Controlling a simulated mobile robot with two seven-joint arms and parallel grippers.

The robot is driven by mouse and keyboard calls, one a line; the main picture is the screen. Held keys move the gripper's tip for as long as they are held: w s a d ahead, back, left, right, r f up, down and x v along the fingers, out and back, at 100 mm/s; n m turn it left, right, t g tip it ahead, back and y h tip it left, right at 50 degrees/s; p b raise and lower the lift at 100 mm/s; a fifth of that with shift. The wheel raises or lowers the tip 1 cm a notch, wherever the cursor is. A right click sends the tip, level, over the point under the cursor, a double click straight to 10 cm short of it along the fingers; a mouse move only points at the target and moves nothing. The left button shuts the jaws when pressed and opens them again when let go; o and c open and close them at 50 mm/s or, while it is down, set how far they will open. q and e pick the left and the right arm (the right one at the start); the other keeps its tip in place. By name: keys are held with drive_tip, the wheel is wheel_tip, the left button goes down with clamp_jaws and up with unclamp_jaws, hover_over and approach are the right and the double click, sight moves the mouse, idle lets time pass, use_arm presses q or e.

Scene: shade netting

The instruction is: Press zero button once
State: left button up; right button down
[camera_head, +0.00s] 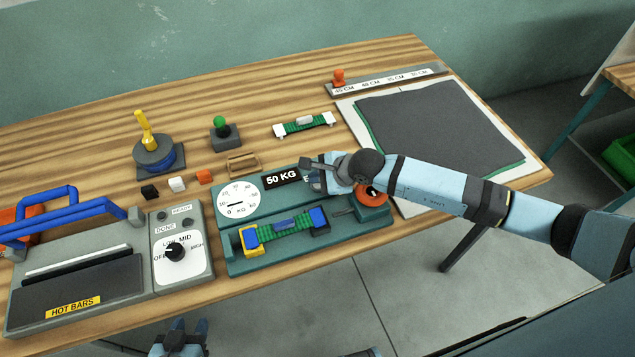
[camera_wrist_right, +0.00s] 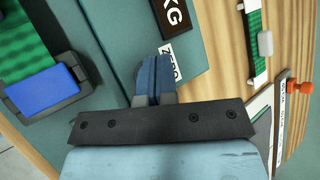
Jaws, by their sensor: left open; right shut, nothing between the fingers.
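The teal scale unit (camera_head: 236,267) lies on the table with a round white dial (camera_head: 240,201) and a black 50 KG label (camera_head: 282,177). In the right wrist view a white ZERO label (camera_wrist_right: 172,60) sits on the teal panel. My right gripper (camera_head: 318,176) is shut and empty, over the panel just right of the 50 KG label. Its fingertips (camera_wrist_right: 154,60) are right beside the ZERO label. A rounded dark edge shows behind the fingers; the zero button is mostly hidden, and I cannot tell contact. My left gripper (camera_head: 180,342) is open and empty at the bottom edge.
A green strip (camera_head: 285,226) lies clamped on the scale unit. An orange knob (camera_head: 372,193) is partly behind my right arm. The hot bars machine (camera_head: 75,288) stands left. A yellow-handled spool (camera_head: 158,156), green-knobbed block (camera_head: 222,131) and dark netting sheet (camera_head: 435,125) lie behind.

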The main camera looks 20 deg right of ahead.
sight(317, 185)
drive_tip(key=shift+f+b, duration=0.45)
drive_tip(key=shift+f, duration=0.05)
drive_tip(key=shift+r, duration=0.1)
idle(0.5)
drive_tip(key=shift+r+p, duration=0.5)
drive_tip(key=shift+r, duration=0.35)
drive_tip(key=shift+r, duration=0.15)
drive_tip(key=shift+r+p, duration=1.35)
drive_tip(key=shift+r, duration=1)
